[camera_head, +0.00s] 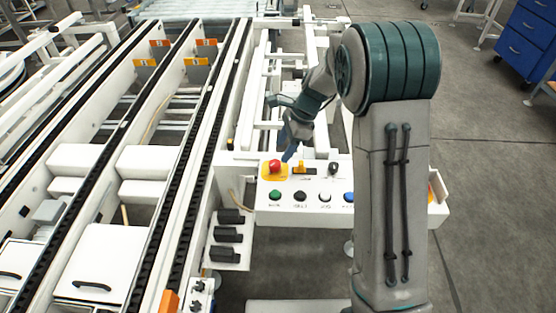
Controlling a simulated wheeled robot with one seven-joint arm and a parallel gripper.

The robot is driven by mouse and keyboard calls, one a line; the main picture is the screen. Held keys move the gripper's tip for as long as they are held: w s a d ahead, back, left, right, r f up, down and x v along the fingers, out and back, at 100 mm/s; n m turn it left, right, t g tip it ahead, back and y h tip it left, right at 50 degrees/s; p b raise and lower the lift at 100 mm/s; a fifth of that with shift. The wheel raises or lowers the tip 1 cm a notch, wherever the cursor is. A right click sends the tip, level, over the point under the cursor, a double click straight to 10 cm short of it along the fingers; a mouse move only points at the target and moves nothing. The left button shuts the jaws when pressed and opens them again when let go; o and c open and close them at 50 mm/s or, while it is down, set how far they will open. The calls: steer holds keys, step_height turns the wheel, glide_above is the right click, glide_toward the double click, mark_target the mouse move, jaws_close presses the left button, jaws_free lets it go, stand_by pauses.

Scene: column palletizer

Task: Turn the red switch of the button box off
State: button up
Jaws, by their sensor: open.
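The white button box (311,211) stands near the picture's middle, beside the conveyor. A red round knob (275,166) sits on a yellow plate at its top left. An orange-yellow switch (300,168) is just right of it, and a black knob (333,169) is further right. My gripper (288,155) points down just behind and above the box's top, close to the red knob and the orange-yellow switch. It looks empty; contact cannot be told, and its fingertips are small.
White conveyor rails (195,165) fill the left. A blue drawer cabinet (527,42) stands at the far right. The floor to the right is mostly clear.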

mark_target(276, 163)
steer(key=x, duration=0.6)
steer(key=shift+d, duration=0.1)
steer(key=c, duration=1)
